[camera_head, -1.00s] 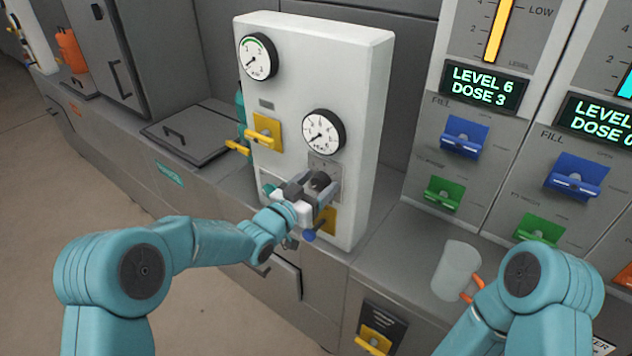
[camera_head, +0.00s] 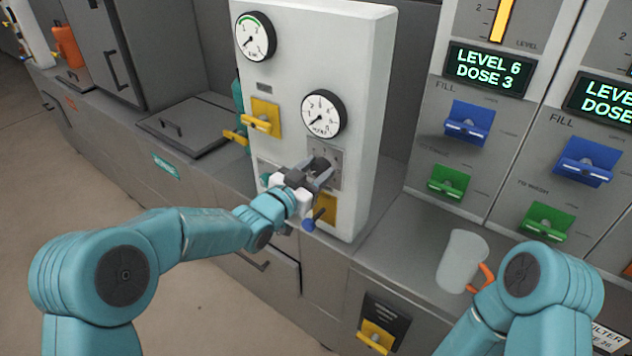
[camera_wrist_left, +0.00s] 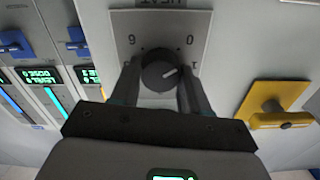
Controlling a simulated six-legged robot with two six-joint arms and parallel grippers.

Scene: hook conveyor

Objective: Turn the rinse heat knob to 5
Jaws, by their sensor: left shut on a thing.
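The heat knob (camera_wrist_left: 160,72) is a dark round dial on a grey plate (camera_wrist_left: 186,19) with a heat label, upside down in the left wrist view. Its white mark points right, towards the 1 at the plate's edge; a 0 and a 6 also show. My left gripper (camera_head: 318,173) is at the plate on the white panel (camera_head: 375,110). In the left wrist view its two fingers (camera_wrist_left: 160,85) close on the knob from both sides. In the head view the gripper mostly hides the knob. My right gripper is out of view; only its arm shows at lower right.
Two round gauges (camera_head: 255,36) (camera_head: 323,113) sit on the panel above the gripper. A translucent cup (camera_head: 462,260) with an orange handle stands on the ledge at right, beside my right arm.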

